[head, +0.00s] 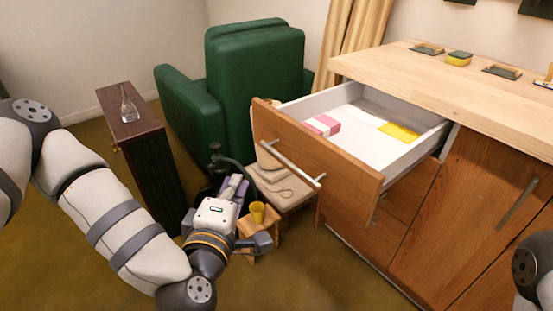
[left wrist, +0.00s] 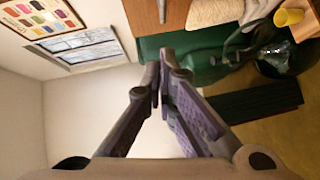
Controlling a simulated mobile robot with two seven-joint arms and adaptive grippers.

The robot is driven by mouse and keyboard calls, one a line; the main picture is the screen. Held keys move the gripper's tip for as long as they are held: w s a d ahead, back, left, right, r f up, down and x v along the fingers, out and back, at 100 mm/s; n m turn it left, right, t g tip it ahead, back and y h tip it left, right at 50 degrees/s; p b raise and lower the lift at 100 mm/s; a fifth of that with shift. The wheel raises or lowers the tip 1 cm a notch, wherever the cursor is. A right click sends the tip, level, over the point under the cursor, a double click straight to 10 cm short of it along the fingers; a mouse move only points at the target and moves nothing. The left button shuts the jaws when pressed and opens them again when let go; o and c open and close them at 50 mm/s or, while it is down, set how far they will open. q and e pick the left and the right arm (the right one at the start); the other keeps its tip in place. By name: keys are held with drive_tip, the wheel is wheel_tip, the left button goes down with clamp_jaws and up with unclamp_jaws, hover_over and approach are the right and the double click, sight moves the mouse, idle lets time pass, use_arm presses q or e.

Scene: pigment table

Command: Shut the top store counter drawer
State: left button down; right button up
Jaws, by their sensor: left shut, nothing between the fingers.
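The top store counter drawer (head: 330,165) stands pulled well out of the wooden counter (head: 480,190) in the head view. Its wooden front carries a metal bar handle (head: 298,166). Inside lie a pink-and-white box (head: 322,125) and a yellow item (head: 399,132). My left gripper (head: 236,186) is below and to the left of the drawer front, apart from the handle. In the left wrist view its purple-grey fingers (left wrist: 164,78) are closed together with nothing between them. A wooden panel (left wrist: 145,18) shows at that view's top edge. My right gripper is out of view.
A stool (head: 285,188) with light items and a small stand with a yellow cup (head: 257,212) are near my left gripper. A green armchair (head: 255,75) stands behind. A dark cabinet (head: 140,135) with a glass flask (head: 128,103) is at left.

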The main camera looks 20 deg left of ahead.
use_arm(q)
approach(265, 144)
drive_tip(key=w+a, duration=0.2)
drive_tip(key=a, duration=0.1)
drive_tip(key=shift+w+d+f+b, duration=0.15)
drive_tip(key=shift+w+d+b, duration=0.1)
drive_tip(key=shift+w+d, duration=0.35)
drive_tip(key=shift+w+d+f+b, duration=0.15)
drive_tip(key=shift+w+d+b, duration=0.1)
drive_tip(key=shift+w+d, duration=0.35)
